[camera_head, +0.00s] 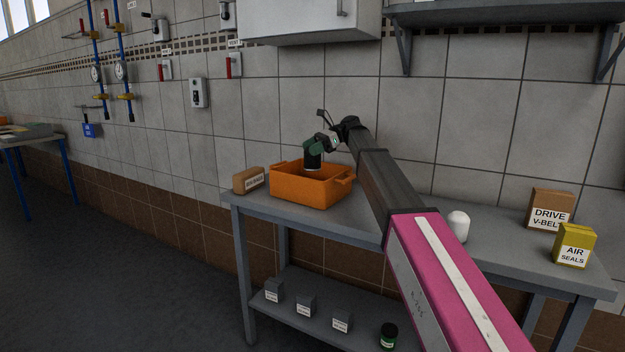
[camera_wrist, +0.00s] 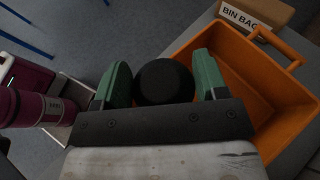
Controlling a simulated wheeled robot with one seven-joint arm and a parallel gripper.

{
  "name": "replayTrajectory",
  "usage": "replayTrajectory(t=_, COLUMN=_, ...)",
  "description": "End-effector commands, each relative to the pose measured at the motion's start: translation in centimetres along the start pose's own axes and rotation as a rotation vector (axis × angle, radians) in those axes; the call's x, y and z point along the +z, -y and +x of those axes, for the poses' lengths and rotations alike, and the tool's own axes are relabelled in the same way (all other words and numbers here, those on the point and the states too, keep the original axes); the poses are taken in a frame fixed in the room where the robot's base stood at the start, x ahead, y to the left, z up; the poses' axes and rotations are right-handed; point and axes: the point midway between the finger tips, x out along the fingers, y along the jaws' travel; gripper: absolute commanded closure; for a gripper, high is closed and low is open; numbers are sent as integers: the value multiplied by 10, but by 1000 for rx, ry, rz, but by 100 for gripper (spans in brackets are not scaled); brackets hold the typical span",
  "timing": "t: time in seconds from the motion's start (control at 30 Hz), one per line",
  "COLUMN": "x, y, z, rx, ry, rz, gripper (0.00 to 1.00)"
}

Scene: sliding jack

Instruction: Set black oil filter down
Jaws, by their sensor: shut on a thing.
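The black oil filter (camera_head: 313,159) hangs upright below my gripper (camera_head: 318,146) in the head view. Its lower end shows against the inside of the orange crate (camera_head: 298,190), at or just above the rim; whether it touches the crate cannot be told. In the wrist view, the round black end of the filter (camera_wrist: 165,82) sits between the two green fingers of my gripper (camera_wrist: 163,84), which are shut on it. The orange crate (camera_wrist: 268,98) is beside and below it to the right. The crate's floor is partly hidden.
A brown bin bags box (camera_head: 248,180) stands left of the crate on the grey bench (camera_head: 345,228). A white rounded object (camera_head: 458,224), a drive V-belt box (camera_head: 549,209) and a yellow air seals box (camera_head: 574,246) stand to the right. Several small items sit on the lower shelf (camera_head: 315,300).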

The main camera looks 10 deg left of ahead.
Motion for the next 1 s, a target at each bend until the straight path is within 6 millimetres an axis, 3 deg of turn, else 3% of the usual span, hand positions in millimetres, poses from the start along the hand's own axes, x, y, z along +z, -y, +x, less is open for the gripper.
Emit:
replayTrajectory(t=0.2, x=-35, y=-1, z=15, rx=0, ry=2, rz=1, gripper=67)
replayTrajectory(t=0.6, x=-75, y=0, z=31, rx=0, ry=1, rz=2, gripper=67)
replayTrajectory(t=1.0, x=-81, y=0, z=33, rx=0, ry=1, rz=0, gripper=67)
